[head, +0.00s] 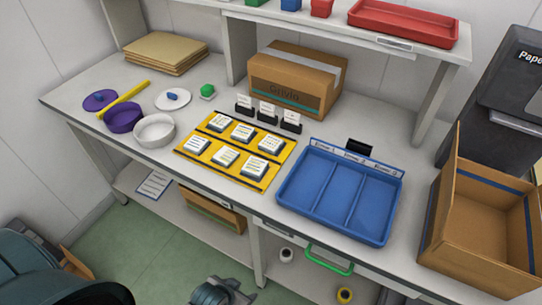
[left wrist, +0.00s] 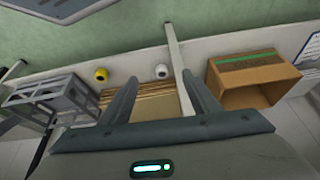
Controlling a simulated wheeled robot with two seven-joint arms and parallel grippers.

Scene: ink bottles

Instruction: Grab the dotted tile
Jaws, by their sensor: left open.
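Several small tile stacks with white printed tops sit in two rows on yellow trays (head: 233,171) in the middle of the table. One stack (head: 197,145) is at the front left and another (head: 257,167) at the front right. Their marks are too small to tell which tile is dotted. My left gripper (head: 222,290) is at the bottom edge of the head view, in front of the table and away from the tiles. In the left wrist view it is open and empty (left wrist: 161,92), facing the lower shelf. My right gripper is not in view.
A blue divided tray (head: 283,192) is right of the tiles, and small card holders (head: 267,116) stand behind them. A white bowl (head: 154,130) and purple bowl (head: 123,117) are at left. An open carton (head: 480,215) stands at the right end. A raised shelf spans the back.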

